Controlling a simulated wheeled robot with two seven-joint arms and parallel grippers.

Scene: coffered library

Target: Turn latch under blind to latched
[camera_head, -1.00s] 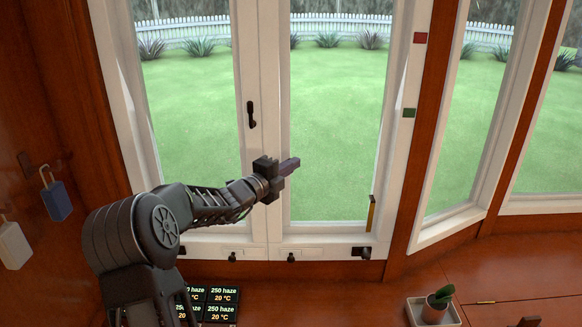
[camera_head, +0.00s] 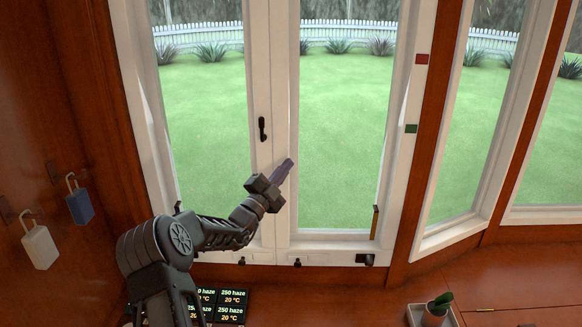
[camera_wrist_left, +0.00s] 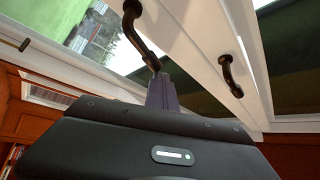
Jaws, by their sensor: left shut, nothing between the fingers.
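A dark upright handle (camera_head: 262,129) sits on the white stile where the two window sashes meet. In the left wrist view a curved dark handle (camera_wrist_left: 136,32) ends just above my fingertips, and a second dark handle (camera_wrist_left: 230,77) is to the right. I cannot tell which handle is the task's latch, and no blind can be made out. My left gripper (camera_head: 288,165) is shut and empty, pointing up and right, below and right of the stile handle in the head view. Its narrow fingers (camera_wrist_left: 161,92) overlap the curved handle's end; contact cannot be told. My right gripper is out of view.
A red square (camera_head: 422,59) and a green square (camera_head: 411,129) mark the right frame. Small dark fittings (camera_head: 365,259) line the bottom rail. A white padlock (camera_head: 39,246) and a blue padlock (camera_head: 79,206) hang left. Displays (camera_head: 231,304) and a potted plant (camera_head: 438,304) are below.

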